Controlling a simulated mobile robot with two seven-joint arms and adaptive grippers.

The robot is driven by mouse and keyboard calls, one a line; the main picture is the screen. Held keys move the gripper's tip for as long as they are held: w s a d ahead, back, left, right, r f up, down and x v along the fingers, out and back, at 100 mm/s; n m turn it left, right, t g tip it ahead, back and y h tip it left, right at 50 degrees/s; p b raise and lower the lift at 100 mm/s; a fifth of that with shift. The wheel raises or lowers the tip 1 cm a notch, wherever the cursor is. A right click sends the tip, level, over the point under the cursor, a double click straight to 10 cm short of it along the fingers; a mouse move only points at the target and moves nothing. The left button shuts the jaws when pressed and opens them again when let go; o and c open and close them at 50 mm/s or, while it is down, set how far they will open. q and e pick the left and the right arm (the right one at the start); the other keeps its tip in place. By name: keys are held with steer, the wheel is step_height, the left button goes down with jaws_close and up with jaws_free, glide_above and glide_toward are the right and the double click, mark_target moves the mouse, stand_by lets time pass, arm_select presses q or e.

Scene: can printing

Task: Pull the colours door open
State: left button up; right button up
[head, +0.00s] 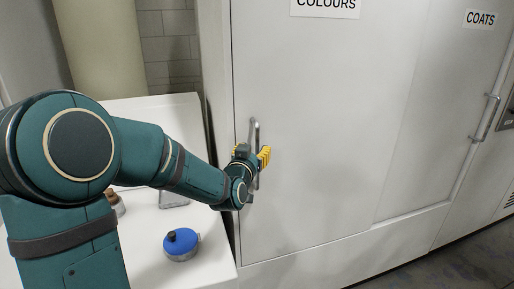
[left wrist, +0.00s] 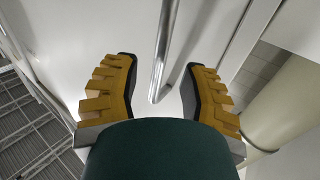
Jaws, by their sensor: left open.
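The colours door (head: 320,130) is a large pale panel under a COLOURS sign (head: 326,5), and it looks shut. Its metal bar handle (head: 254,135) stands upright near the door's left edge. My left gripper (head: 252,155) has yellow fingers and is at the handle in the head view, covering its middle part. In the left wrist view my left gripper (left wrist: 160,95) is open, and the handle (left wrist: 164,55) lies between its two fingers, with a gap on both sides. My right gripper is not in view.
The coats door (head: 440,110) with its own handle (head: 486,118) is to the right. A white counter (head: 215,255) at left holds a blue-lidded pot (head: 181,245) near my left arm. A pale column (head: 100,45) stands behind. Floor (head: 450,268) shows at lower right.

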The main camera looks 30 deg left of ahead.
mark_target(257, 147)
arm_select(q)
steer(key=shift+x, duration=1.7)
jaws_close()
